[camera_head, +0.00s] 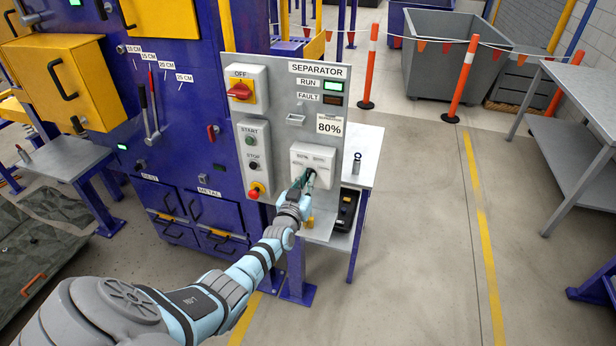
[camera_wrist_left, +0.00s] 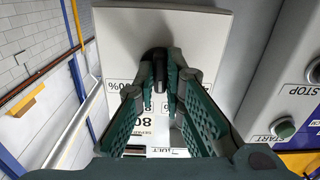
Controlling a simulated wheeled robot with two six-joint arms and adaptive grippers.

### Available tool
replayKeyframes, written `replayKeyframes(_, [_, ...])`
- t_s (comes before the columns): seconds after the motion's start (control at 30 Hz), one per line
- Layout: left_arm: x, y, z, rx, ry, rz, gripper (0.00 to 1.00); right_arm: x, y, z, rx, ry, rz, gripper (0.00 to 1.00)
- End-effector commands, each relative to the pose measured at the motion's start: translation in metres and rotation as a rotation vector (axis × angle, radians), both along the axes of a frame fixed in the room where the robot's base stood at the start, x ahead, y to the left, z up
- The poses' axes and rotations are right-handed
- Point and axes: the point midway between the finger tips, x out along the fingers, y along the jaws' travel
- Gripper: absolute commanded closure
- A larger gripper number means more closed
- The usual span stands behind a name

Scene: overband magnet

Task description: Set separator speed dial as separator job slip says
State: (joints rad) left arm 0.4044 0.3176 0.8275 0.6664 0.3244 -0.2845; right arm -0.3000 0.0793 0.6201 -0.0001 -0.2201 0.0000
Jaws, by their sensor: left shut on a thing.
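The separator panel (camera_head: 285,135) stands upright at the right end of the blue machine. The job slip (camera_head: 330,124) on it reads 80%. Below the slip is the white speed dial box (camera_head: 313,158). My left gripper (camera_head: 306,178) reaches the lower part of this box. In the left wrist view, my left gripper (camera_wrist_left: 158,76) is shut on the black dial knob (camera_wrist_left: 154,57), with green fingers on both sides. Small upside-down percent labels show by the knob, partly hidden by the fingers. I cannot read the dial's setting. My right gripper is not in view.
A side table (camera_head: 366,150) stands close behind the panel.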

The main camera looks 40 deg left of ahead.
Motion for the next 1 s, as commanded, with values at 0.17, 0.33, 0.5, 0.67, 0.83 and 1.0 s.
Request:
replayKeyframes(0.17, [0.0,0.0,0.0,0.012,0.003,0.0,1.0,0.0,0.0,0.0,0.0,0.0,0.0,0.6])
replayKeyframes(0.33, [0.0,0.0,0.001,0.055,0.018,0.0,1.0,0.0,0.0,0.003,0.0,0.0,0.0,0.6])
replayKeyframes(0.5, [0.0,0.0,0.002,0.217,0.076,0.0,1.0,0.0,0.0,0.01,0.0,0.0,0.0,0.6])
replayKeyframes(0.67, [0.0,0.0,0.0,0.241,0.084,-0.001,1.0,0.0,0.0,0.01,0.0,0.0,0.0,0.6])
replayKeyframes(0.83, [0.0,0.0,0.001,0.264,0.091,0.0,1.0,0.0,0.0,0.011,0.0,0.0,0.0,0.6])
replayKeyframes(1.0, [0.001,0.0,0.001,0.337,0.116,0.0,0.76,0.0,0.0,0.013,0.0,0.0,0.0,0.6])
